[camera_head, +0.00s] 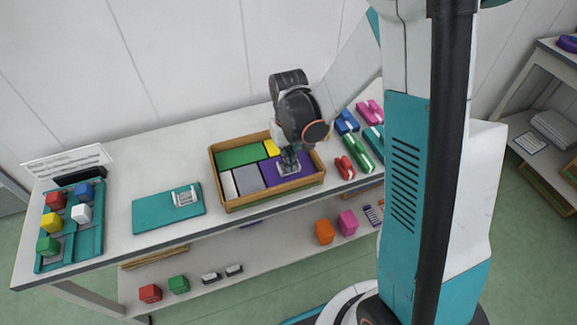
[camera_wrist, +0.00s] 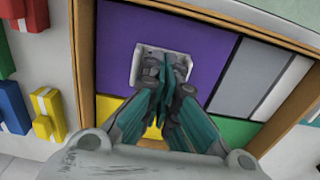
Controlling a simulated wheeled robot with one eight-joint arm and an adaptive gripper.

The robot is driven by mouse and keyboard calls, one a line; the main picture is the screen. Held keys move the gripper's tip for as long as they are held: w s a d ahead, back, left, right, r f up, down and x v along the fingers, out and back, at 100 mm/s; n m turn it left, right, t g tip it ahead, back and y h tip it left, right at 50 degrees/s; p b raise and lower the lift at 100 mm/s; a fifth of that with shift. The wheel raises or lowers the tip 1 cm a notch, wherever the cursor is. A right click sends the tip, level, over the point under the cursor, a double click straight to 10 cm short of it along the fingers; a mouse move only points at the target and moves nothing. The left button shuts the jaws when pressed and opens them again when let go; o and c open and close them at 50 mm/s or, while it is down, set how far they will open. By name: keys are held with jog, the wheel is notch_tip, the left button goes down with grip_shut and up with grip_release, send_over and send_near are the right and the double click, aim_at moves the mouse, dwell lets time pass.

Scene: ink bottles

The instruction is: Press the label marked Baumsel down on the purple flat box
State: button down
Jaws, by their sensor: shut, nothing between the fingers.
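The purple flat box (camera_head: 270,177) lies in the right front part of a wooden tray (camera_head: 232,208); it also shows in the wrist view (camera_wrist: 115,45). A white label (camera_head: 282,172) lies on the purple box, and its edges show around my fingertips in the wrist view (camera_wrist: 140,52). Its print is hidden by the fingers, so I cannot read a name. My gripper (camera_head: 288,160) is shut and points down at the label, holding nothing. The fingertips (camera_wrist: 166,66) are over the label's middle and seem to touch it.
The tray also holds green (camera_head: 240,156), yellow (camera_head: 271,148), grey (camera_head: 248,180) and white (camera_head: 228,186) boxes. A teal mat (camera_head: 150,214) with a white label piece (camera_head: 184,197) lies to the left. Red (camera_head: 345,167) and green (camera_head: 358,152) pieces stand close right of the tray.

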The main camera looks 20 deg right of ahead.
jog(key=shift+r+p, duration=1.8)
jog(key=shift+r, duration=1.1)
jog(key=s+r+t, duration=0.7)
jog(key=s+r, duration=0.8)
jog(key=r, duration=0.4)
